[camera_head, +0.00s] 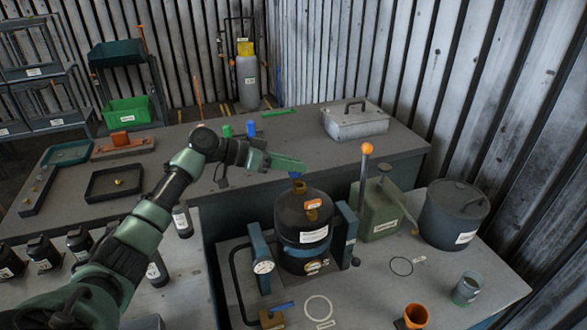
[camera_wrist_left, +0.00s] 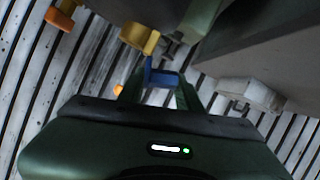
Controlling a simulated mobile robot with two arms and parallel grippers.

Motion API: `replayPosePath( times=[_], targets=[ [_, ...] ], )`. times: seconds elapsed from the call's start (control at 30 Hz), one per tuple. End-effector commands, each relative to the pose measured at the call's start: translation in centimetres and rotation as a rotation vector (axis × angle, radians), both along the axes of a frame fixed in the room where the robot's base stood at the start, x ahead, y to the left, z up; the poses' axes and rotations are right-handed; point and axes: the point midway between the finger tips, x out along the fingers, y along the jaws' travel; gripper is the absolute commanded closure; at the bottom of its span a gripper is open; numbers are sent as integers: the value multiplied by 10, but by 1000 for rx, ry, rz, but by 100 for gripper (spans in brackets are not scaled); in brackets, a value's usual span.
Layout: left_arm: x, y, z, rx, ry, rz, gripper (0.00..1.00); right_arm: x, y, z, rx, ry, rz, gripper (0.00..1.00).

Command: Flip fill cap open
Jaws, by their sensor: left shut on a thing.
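The black blower housing (camera_head: 300,250) stands upright in a blue-sided stand on the near bench. My left gripper (camera_head: 292,168) reaches in from the left above the housing and is shut on this blue piece. In the left wrist view the blue piece (camera_wrist_left: 162,77) sits between the two green fingers of my left gripper (camera_wrist_left: 160,92), beside a brass-yellow part (camera_wrist_left: 140,38). The gripper hides part of the cap, and I cannot tell how far it is tilted. My right gripper is not in view.
A dial gauge (camera_head: 263,267) is on the stand's left. An orange-knobbed lever (camera_head: 366,165), a green can (camera_head: 380,212) and a grey lidded pot (camera_head: 452,215) stand to the right. An orange cup (camera_head: 416,316) and a white ring (camera_head: 318,308) are in front.

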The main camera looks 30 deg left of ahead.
Motion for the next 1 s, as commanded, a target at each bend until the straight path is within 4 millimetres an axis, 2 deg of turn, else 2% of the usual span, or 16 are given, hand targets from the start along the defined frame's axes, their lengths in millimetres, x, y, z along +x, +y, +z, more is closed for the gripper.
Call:
replayPosePath(
  times=[0.63,0.67,0.7,1.0],
  targets=[
    [2,4,-3,-40,39,7,100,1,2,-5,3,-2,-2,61],
    [2,4,-3,-40,39,7,60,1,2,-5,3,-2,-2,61],
    [1,4,-3,-40,39,6,49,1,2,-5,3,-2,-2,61],
    [1,2,-3,-40,39,3,49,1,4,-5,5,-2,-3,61]
  ],
)
